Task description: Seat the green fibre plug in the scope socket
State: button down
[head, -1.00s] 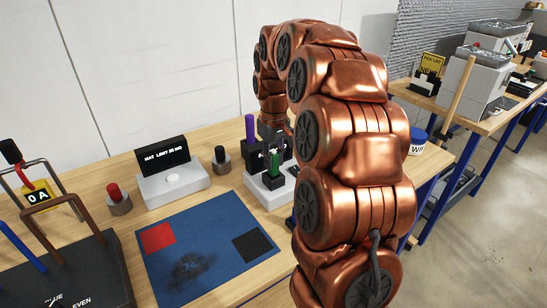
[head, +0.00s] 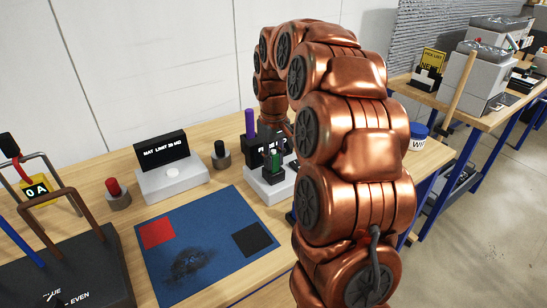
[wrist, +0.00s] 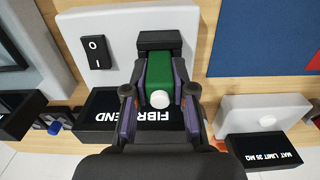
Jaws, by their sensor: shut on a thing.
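The green fibre plug (wrist: 160,66), with a round white end, sits between the two fingers of my gripper (wrist: 160,78) in the wrist view. The gripper is shut on it. The plug's far end meets a black block (wrist: 160,40) on the pale grey scope housing (wrist: 112,22). I cannot tell how deep the plug sits in the socket. In the head view the green plug (head: 275,160) shows small above the pale base (head: 268,190), partly covered by dark parts. My arm hides much of that area.
A rocker switch (wrist: 96,52) is on the housing, and a black "FIBRE END" panel (wrist: 105,112) lies nearby. A purple upright piece (head: 250,123) stands behind the plug. A "MAT LIMIT" box (head: 170,180), a blue mat (head: 205,235) and red and black knobs stand to the left.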

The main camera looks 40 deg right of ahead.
jog(key=shift+f, duration=0.45)
jog(key=c, duration=0.9)
grip_release()
notch_tip(320, 180, up, 11)
jog(key=shift+r, duration=0.5)
jog(key=shift+a, duration=0.1)
